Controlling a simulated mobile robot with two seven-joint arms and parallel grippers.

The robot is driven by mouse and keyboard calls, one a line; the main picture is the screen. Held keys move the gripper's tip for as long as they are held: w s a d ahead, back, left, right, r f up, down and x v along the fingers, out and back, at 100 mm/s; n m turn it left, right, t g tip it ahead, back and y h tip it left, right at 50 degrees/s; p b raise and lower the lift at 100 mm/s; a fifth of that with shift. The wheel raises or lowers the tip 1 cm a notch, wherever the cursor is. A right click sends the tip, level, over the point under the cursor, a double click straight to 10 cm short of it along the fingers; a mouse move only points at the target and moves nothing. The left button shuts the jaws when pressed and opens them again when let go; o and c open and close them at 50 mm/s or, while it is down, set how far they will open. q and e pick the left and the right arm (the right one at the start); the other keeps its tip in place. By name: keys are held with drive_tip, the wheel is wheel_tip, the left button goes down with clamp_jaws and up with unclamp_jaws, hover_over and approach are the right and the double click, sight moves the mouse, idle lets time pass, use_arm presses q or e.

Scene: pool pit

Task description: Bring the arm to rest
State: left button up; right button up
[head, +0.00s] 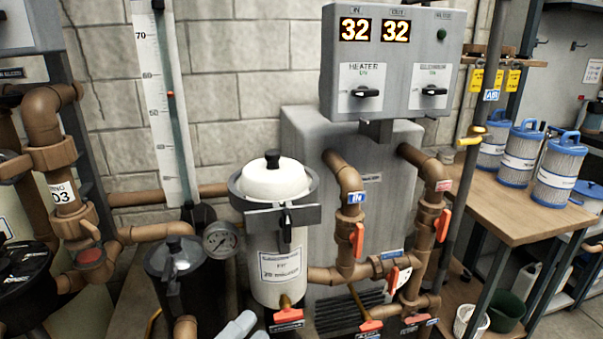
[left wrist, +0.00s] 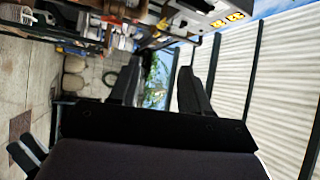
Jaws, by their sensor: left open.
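My left gripper (left wrist: 160,68) shows in the left wrist view, with two black fingers standing apart. Nothing is held between them; a window or opening with green plants shows in the gap, well beyond the fingertips. In the head view, pale grey rounded parts (head: 240,325) show at the bottom edge, and I cannot tell whether they belong to my arm. The left fingers cannot be made out there.
A grey heater control box (head: 392,65) reads 32 and 32. Below it stand a white-lidded canister (head: 275,225) and brown pipes with orange valve handles (head: 358,240). Filter cartridges (head: 558,170) stand on a wooden bench (head: 500,208) at right. A tall gauge (head: 160,100) stands left.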

use_arm(q)
drive_tip(key=s+a+f+n+g+y, duration=0.2)
drive_tip(key=s+a+f+n+y, duration=0.1)
drive_tip(key=f+n, duration=0.3)
drive_tip(key=s+a+f+n+g+y+p, duration=0.1)
drive_tip(key=s+a+f+n+y, duration=0.3)
drive_tip(key=s+a+f+n, duration=0.1)
drive_tip(key=s+a+f+n+g+y, duration=0.2)
drive_tip(key=s+f+n, duration=0.4)
drive_tip(key=f+n, duration=0.3)
drive_tip(key=shift+s+a+n+g+y, duration=0.15)
drive_tip(key=shift+a+n+g+y, duration=0.15)
drive_tip(key=shift+a+n+y, duration=0.55)
drive_tip(key=shift+f, duration=0.1)
